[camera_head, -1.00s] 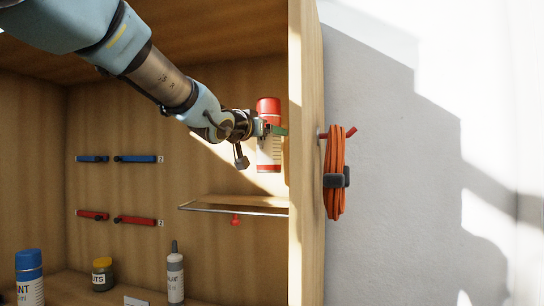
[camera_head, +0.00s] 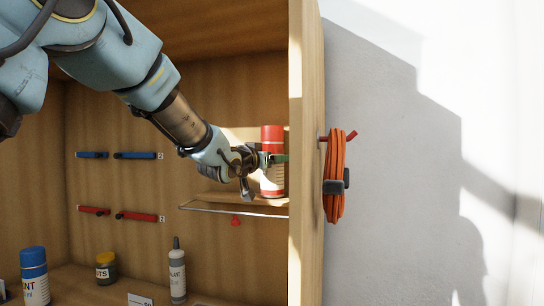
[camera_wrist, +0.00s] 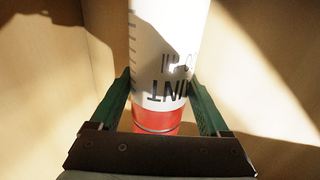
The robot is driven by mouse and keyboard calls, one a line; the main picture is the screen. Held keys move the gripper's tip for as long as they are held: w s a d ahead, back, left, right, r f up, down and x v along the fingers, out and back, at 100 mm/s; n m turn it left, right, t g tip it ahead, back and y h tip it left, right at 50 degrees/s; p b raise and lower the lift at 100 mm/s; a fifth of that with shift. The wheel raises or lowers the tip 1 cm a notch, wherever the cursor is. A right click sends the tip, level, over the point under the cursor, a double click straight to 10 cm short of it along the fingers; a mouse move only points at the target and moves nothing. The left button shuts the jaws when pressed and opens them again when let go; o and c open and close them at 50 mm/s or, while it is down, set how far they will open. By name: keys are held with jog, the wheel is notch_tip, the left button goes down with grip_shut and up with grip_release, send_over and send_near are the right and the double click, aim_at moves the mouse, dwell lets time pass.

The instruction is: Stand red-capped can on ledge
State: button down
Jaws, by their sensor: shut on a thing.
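The red-capped can (camera_head: 270,180) is white with a red cap and a red band at its base. It is upright at the right end of the ledge (camera_head: 215,207), close to the cabinet's right wall. Its base looks at or just above the ledge surface; I cannot tell whether it touches. My gripper (camera_head: 277,159) is shut on the can's side, below the cap. In the wrist view the green fingers of my gripper (camera_wrist: 167,100) lie on both sides of the can (camera_wrist: 165,60), whose lettering appears upside down.
A blue-capped can (camera_head: 34,275), a small jar (camera_head: 106,268) and a grey-tipped bottle (camera_head: 177,275) stand on the bench below. Blue and red holders (camera_head: 135,156) are on the back wall. An orange cable coil (camera_head: 335,178) hangs outside the right wall. The ledge's left part is clear.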

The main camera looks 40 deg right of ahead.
jog(key=shift+f, duration=0.15)
grip_release()
jog(key=b+v, duration=0.4)
jog(key=v, duration=0.8)
jog(key=shift+b, duration=0.3)
jog(key=shift+a, duration=0.1)
